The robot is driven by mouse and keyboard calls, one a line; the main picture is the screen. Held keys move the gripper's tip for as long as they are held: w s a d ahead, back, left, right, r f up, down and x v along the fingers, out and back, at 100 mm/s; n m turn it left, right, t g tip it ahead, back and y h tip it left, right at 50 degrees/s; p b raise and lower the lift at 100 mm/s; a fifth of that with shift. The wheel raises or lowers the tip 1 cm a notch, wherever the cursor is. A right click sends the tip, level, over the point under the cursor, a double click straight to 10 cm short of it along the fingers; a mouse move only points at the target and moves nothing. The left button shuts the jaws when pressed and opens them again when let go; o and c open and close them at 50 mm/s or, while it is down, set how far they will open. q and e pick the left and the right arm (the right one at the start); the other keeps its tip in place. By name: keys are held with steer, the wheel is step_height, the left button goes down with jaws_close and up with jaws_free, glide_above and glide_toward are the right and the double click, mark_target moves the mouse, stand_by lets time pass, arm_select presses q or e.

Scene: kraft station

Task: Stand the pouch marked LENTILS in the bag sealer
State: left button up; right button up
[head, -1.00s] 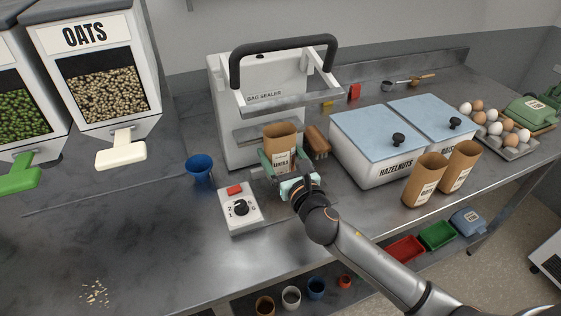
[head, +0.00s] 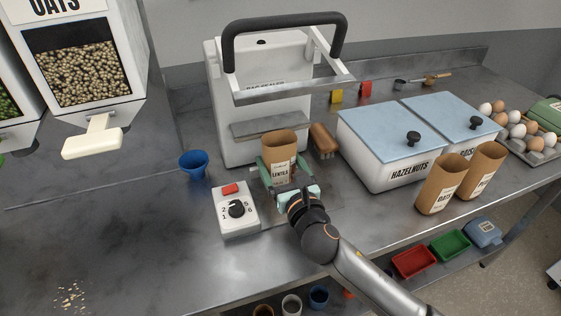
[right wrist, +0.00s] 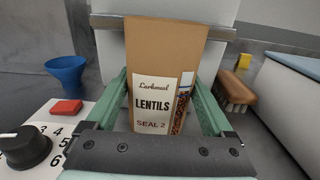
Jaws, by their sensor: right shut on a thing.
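The brown paper pouch marked LENTILS (head: 280,145) stands upright with its top open, in front of the bag sealer (head: 222,85). In the right wrist view the pouch (right wrist: 165,60) shows its label, which also reads SEAL 2. My right gripper (head: 277,170) has its green fingers on both sides of the pouch and is shut on it. The sealer's raised bar and black handle are above and behind the pouch. The pouch's base is partly hidden by my gripper, so I cannot tell whether it touches the surface. My left gripper is not in view.
Two more pouches (head: 440,185) stand at right. The left counter is mostly clear.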

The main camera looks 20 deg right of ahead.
steer(key=o, duration=1.3)
steer(key=shift+f, duration=0.1)
steer(key=shift+o, duration=0.2)
steer(key=s, duration=1.2)
steer(key=shift+d+r, duration=0.2)
steer(key=shift+d, duration=0.05)
